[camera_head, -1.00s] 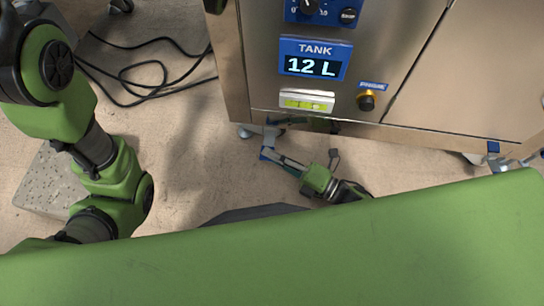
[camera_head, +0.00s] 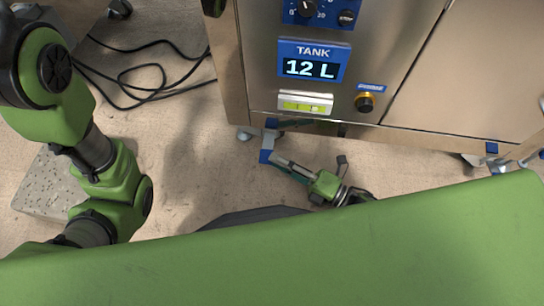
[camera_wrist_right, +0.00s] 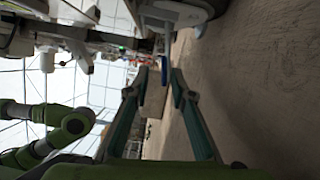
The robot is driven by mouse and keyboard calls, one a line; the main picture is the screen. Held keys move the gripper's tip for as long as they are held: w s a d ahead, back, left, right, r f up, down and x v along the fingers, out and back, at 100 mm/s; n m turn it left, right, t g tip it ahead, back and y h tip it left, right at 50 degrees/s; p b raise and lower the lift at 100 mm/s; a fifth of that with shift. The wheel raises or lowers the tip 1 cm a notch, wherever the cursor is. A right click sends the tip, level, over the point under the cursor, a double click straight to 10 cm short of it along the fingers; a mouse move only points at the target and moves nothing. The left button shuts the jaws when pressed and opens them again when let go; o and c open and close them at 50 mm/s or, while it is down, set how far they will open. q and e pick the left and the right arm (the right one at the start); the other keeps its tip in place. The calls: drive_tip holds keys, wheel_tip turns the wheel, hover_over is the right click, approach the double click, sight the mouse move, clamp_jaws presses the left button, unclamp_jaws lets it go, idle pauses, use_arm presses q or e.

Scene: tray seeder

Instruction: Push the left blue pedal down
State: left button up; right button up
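The left blue pedal (camera_head: 266,150) sits low at the machine's left front corner, just above the floor, beside a caster. My right gripper (camera_head: 277,163) is down near the floor, its fingertips close to the pedal on its right and front side. I cannot tell whether they touch it. In the right wrist view the gripper's two fingers (camera_wrist_right: 154,86) are spread apart with nothing held. A narrow blue piece, likely the pedal (camera_wrist_right: 164,69), shows between and beyond the fingertips. My left arm shows at the left of the head view, but its gripper does not.
The steel machine (camera_head: 420,70) stands ahead with a tank display (camera_head: 312,66) reading 12 L and an orange-ringed knob (camera_head: 366,101). Another blue part (camera_head: 492,148) is at its lower right. Black cables (camera_head: 150,75) lie on the floor at left. Floor near the gripper is clear.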

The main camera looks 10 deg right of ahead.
drive_tip(key=v, duration=0.9)
drive_tip(key=shift+d+r, duration=0.1)
drive_tip(key=shift+s, duration=0.15)
